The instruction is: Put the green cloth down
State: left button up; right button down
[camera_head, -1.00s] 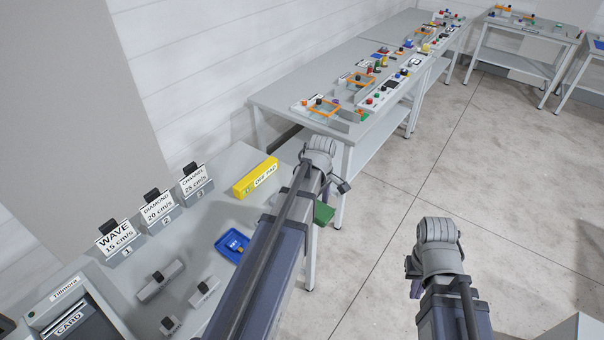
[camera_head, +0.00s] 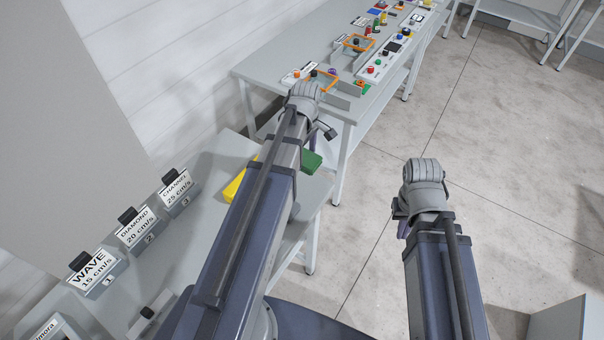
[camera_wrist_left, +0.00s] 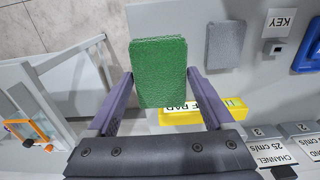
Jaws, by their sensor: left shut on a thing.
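The green cloth (camera_wrist_left: 159,72) is a flat, thick rectangle between the fingers of my left gripper (camera_wrist_left: 160,76) in the left wrist view. The gripper is shut on it. In the head view the cloth (camera_head: 312,162) shows to the right of my left arm, by the table's right edge; most of that gripper is hidden behind the arm. In the wrist view the cloth covers part of the yellow OFF PAD block (camera_wrist_left: 235,108). I cannot tell its exact height. My right gripper (camera_head: 402,229) is mostly hidden below its wrist, over the floor.
The near grey table (camera_head: 211,160) holds the WAVE (camera_head: 92,273), DIAMOND (camera_head: 138,229) and CHANNEL (camera_head: 175,188) blocks. A grey pad (camera_wrist_left: 224,45) and blue tray (camera_wrist_left: 308,45) show in the wrist view. A longer bench (camera_head: 270,70) with coloured parts stands beyond a gap.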

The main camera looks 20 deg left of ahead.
pick_arm(q)
jog(key=shift+s+d+f, duration=0.1)
jog(key=shift+f+b, duration=0.3)
jog(key=shift+b, duration=0.2)
notch_tip(320, 180, down, 5)
jog(key=b, duration=0.5)
jog(key=shift+f, duration=0.2)
notch_tip(320, 180, down, 4)
jog(key=b, duration=0.4)
jog(key=shift+r, duration=0.15)
jog(key=shift+f, duration=0.25)
jog(key=o, duration=0.9)
jog(key=shift+r, duration=0.1)
jog(key=shift+r, duration=0.1)
